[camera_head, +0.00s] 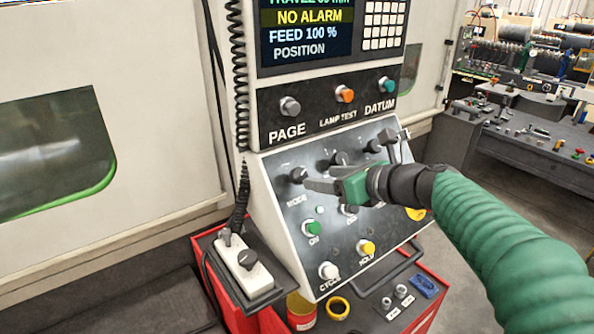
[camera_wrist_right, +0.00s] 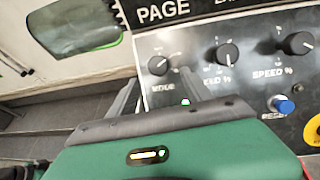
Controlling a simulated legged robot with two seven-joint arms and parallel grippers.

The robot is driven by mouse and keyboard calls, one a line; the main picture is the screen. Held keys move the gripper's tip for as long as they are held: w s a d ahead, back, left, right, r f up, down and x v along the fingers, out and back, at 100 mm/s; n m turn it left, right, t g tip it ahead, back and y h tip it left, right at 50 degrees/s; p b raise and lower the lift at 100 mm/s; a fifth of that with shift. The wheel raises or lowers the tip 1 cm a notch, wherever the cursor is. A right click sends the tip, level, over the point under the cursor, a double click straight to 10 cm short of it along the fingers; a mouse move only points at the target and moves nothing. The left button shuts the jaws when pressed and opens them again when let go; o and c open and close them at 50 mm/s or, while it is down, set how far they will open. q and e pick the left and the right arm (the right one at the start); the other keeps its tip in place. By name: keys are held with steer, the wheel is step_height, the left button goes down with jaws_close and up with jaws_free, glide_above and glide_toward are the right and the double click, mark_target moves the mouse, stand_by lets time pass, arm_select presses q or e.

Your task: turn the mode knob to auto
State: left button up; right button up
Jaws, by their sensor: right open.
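The mode knob (camera_head: 298,174) is a round black knob at the upper left of the sloped black panel. In the right wrist view the mode knob (camera_wrist_right: 158,65) shows a light pointer line slanting toward the upper right; position labels around it are too small to read. My right gripper (camera_head: 307,185) is open, with its fingertips just by the knob. In the wrist view the right gripper's (camera_wrist_right: 158,79) two grey fingers point up toward the knob, one on each side below it; I cannot tell whether they touch it. My left gripper is not in view.
The feed knob (camera_wrist_right: 227,54), speed knob (camera_wrist_right: 298,43) and blue reset button (camera_wrist_right: 285,107) lie to the right. A green ON button (camera_head: 313,228) and yellow HOLD button (camera_head: 366,247) are below. A white pendant (camera_head: 246,270) and a red cart (camera_head: 425,290) are near the panel's base.

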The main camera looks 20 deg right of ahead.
mark_target(302, 176)
steer(key=p+x, duration=0.1)
steer(key=x, duration=0.7)
steer(key=shift+p, duration=0.35)
steer(key=shift+w+a+f, duration=0.3)
steer(key=shift+w+a, duration=0.05)
steer(key=shift+w, duration=0.15)
steer(key=shift+c, duration=0.5)
steer(key=shift+d, duration=0.1)
steer(key=shift+c, duration=1.1)
steer(key=shift+s, duration=0.1)
jaws_close()
